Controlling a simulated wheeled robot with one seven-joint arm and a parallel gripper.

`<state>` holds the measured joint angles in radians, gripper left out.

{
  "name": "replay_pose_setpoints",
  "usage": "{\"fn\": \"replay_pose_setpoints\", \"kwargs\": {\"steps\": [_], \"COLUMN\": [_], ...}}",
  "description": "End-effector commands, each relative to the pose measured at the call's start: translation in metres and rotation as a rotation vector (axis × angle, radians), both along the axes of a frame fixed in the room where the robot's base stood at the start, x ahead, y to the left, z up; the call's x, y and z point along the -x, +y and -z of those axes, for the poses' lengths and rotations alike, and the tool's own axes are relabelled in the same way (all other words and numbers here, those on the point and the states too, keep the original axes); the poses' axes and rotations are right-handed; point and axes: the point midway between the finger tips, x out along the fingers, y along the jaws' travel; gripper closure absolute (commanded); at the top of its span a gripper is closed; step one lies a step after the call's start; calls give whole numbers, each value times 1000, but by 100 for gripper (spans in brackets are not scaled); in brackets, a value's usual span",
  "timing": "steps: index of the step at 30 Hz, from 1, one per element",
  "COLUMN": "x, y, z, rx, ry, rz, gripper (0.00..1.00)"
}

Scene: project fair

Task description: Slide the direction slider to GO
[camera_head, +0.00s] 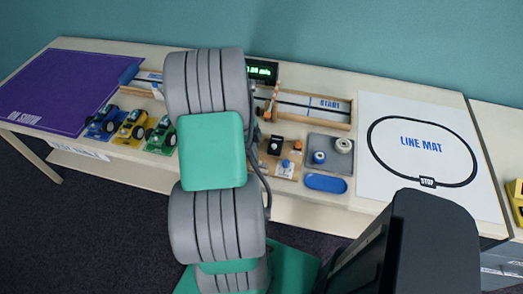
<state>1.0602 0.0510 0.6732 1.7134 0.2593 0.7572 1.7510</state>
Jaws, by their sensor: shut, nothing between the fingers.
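I cannot make out the direction slider or a GO mark. Small controls on wooden pieces stand at the middle of the table, just right of my arm: a black block (275,146) and a pale panel (285,169) with an orange part by it. They are too small to tell which one, if any, is the slider. My arm stands upright across the middle of the view and hides the table behind it. My gripper is not visible; the arm covers where it could be.
A wooden track marked START (325,103) and a green-lit display (262,71) lie behind. Left are toy cars (132,127) and a purple mat (62,90).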

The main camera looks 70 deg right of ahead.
Motion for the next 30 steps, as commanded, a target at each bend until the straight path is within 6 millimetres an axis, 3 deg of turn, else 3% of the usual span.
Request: {"fn": "replay_pose_setpoints", "kwargs": {"steps": [17, 30], "x": [0, 0], "y": [0, 0], "z": [0, 14], "rx": [0, 0], "ry": [0, 0], "rz": [0, 0], "gripper": [100, 100]}}
